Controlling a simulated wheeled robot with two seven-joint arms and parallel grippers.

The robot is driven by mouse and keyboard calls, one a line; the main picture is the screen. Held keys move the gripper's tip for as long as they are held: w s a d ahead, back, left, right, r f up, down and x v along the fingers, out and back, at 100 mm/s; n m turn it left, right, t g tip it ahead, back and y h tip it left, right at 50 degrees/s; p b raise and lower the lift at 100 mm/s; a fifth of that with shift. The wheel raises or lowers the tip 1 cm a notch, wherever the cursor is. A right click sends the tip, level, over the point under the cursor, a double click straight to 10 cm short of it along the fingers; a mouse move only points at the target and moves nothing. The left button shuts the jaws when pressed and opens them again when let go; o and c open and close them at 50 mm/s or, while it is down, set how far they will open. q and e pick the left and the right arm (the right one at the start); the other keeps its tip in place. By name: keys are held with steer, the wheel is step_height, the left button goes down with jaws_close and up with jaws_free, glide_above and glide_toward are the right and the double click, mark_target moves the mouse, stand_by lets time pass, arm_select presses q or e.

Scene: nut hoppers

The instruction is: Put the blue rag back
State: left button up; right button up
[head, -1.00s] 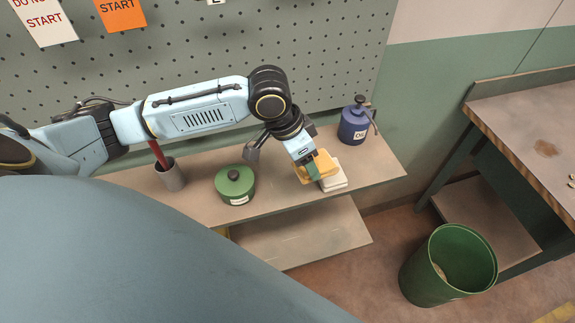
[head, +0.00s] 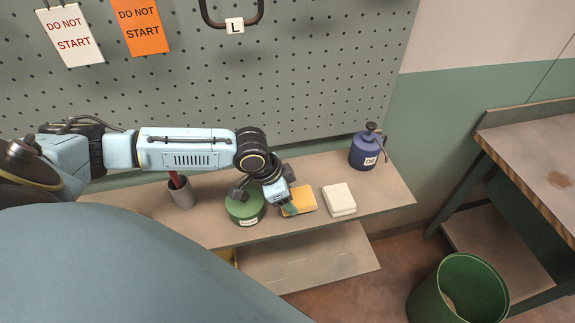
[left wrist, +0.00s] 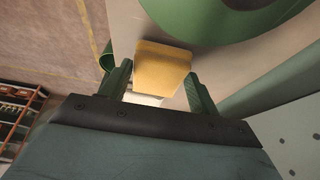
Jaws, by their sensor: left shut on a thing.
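My left gripper (head: 288,203) is shut on a yellow-orange folded rag (head: 303,199), between the green pot and a white folded rag (head: 339,199) on the shelf. In the left wrist view the yellow rag (left wrist: 162,68) sits between the green fingertips. I cannot tell whether it touches the shelf or hangs just above it. The white rag lies flat and free to the right. I see no blue rag in these views. My right gripper is not in view.
On the shelf (head: 220,235) stand a grey cup (head: 181,195) with a red handle, a green lidded pot (head: 245,211) close beside my gripper, and a blue oil can (head: 364,150). A pegboard (head: 290,80) rises behind. A green bin (head: 455,290) stands on the floor right.

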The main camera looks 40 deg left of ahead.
arm_select(q)
steer(key=shift+f, duration=0.7)
steer(key=o, duration=0.9)
steer(key=shift+r, duration=0.15)
steer(key=v, duration=1.2)
